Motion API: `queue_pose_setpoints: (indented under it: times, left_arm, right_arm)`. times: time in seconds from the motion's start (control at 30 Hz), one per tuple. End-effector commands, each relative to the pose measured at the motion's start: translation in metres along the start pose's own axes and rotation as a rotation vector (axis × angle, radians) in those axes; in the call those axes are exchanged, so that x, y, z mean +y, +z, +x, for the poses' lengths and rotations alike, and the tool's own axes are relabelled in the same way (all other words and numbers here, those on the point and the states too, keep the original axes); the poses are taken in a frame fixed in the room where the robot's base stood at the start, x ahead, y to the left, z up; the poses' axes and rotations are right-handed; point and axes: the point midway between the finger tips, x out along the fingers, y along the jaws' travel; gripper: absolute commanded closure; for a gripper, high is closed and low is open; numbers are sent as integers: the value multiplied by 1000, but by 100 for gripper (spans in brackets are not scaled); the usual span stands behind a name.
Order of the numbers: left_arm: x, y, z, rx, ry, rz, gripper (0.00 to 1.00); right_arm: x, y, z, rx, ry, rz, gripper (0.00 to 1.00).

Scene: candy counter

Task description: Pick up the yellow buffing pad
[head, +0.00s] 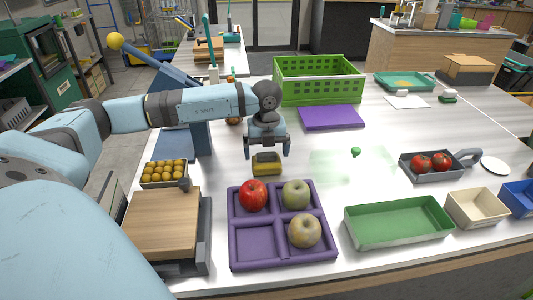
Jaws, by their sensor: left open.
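The yellow buffing pad (266,168) lies on the white counter just behind the purple divided tray. It is a small block with yellow sides and a darker part on top. My left gripper (267,153) points down over it with its two fingers apart, one toward each side of the pad. The fingertips look close to the pad's top, but I cannot tell whether they touch it. The pad appears to rest on the counter. My right gripper is not in view.
The purple tray (234,224) holds a red apple (253,195) and two dull apples. A wooden board (163,222) and a box of yellow balls (163,174) stand left. A green tray (398,223) is right. A green crate (318,80) and purple mat (331,117) lie behind.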

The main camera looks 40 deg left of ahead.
Motion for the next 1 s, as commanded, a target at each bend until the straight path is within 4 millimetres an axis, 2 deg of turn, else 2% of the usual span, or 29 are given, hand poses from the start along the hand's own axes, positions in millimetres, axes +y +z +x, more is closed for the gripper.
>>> queue_pose_setpoints:
  times: [0.1,0.33,0.5,0.83,1.0]
  left_arm:
    - [0,1,15,-1,0,-2,0]
    - [0,1,17,-2,-1,-1,0]
    - [0,1,17,-1,-1,-1,39]
    - [0,1,14,-2,-1,-1,40]
    - [-1,1,1,-2,-2,-1,40]
  right_arm:
    - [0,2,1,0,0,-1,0]
    - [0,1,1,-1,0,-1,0]
    - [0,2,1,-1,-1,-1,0]
    - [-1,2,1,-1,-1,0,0]
    - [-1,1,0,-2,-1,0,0]
